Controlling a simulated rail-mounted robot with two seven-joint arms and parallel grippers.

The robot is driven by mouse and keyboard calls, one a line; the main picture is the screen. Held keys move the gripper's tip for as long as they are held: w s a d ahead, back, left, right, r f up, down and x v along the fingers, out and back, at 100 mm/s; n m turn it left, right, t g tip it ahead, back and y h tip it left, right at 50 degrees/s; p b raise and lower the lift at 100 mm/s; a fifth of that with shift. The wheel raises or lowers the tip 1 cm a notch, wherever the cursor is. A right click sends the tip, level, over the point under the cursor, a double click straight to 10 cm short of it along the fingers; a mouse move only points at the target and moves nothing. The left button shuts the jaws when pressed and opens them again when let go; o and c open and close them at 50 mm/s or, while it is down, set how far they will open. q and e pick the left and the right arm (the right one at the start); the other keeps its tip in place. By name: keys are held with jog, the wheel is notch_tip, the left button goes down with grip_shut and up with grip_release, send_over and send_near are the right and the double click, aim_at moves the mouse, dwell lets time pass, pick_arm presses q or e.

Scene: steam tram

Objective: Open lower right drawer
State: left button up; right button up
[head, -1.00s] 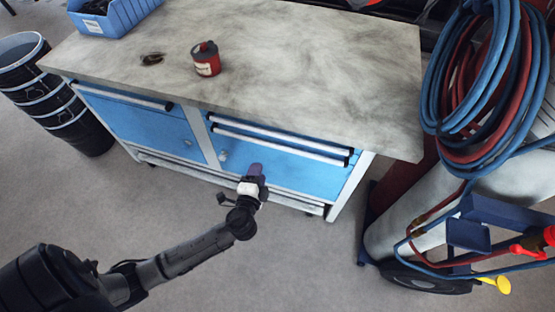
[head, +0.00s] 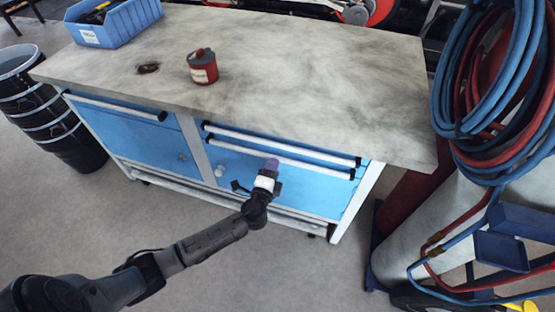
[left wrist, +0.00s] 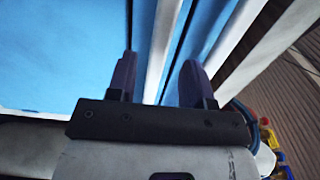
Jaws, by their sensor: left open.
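The blue workbench cabinet has two stacked drawers at its upper right, each with a long white bar handle. The lower right drawer's handle (head: 300,161) runs just under the upper drawer's handle (head: 290,144); both drawers look shut. My left gripper (head: 271,165) is at the lower handle, near its middle. In the left wrist view, the left gripper's two dark purple fingers (left wrist: 158,82) are apart, and the lower white handle (left wrist: 161,40) shows in the gap between them. I cannot tell whether they touch it. The upper handle (left wrist: 232,42) lies to the right there.
On the worktop (head: 310,75) are a red can (head: 203,68) and a blue bin (head: 115,22). A black barrel (head: 50,115) stands at left. A trolley (head: 500,250) with hoses (head: 490,80) stands close at right. Floor before the cabinet is clear.

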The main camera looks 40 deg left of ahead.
pick_arm(q)
jog(key=shift+b+x, duration=0.55)
jog(key=shift+x, duration=1.85)
jog(key=shift+c, duration=0.2)
grip_shut()
